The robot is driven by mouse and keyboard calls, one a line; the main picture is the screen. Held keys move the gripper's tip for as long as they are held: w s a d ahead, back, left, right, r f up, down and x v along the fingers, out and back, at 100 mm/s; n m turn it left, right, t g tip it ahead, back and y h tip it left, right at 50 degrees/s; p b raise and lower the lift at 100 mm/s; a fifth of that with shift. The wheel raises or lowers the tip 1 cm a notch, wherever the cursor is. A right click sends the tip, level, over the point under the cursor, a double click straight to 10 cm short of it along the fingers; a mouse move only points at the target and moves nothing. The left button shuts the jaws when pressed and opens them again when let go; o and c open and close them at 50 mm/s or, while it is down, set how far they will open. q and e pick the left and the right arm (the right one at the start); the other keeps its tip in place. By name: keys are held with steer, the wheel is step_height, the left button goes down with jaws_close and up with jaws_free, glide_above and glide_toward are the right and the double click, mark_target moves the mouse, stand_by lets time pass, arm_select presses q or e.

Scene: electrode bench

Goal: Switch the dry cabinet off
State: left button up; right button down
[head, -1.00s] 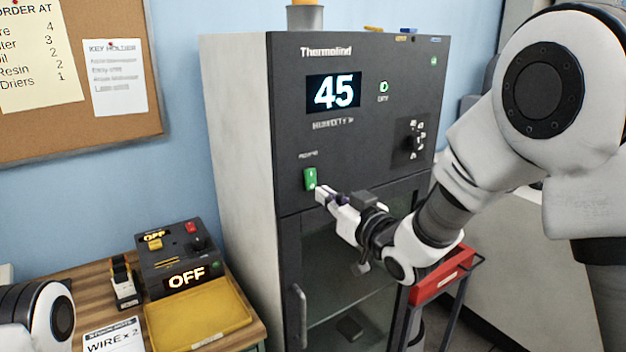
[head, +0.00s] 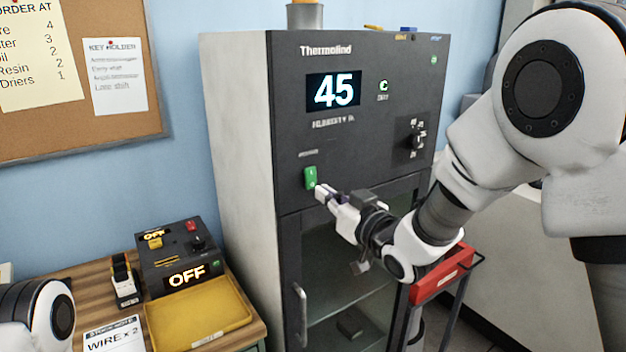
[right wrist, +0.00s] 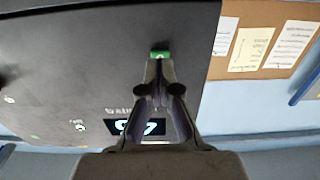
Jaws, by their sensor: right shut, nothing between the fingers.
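The dry cabinet (head: 238,150) stands in the middle of the head view, with a dark front panel and a lit display (head: 333,91) reading 45. Its green rocker switch (head: 310,178) sits at the panel's lower left and looks lit. My right gripper (head: 321,190) is shut and empty, its fingertips just below and right of the switch. In the right wrist view the switch (right wrist: 160,54) shows right at the fingertips (right wrist: 158,66); I cannot tell whether they touch it. My left gripper is out of view; only part of my left arm shows at the lower left.
A knob (head: 417,138) is on the panel's right. Below is a glass door with a handle (head: 299,315). A red tray cart (head: 441,279) stands at the right. On the wooden bench are a box reading OFF (head: 180,262) and a yellow tray (head: 199,317).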

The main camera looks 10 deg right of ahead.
steer(key=shift+x, duration=1.45)
stand_by(0.3)
steer(key=shift+v, duration=1)
steer(key=b+v, duration=0.1)
steer(key=v, duration=0.5)
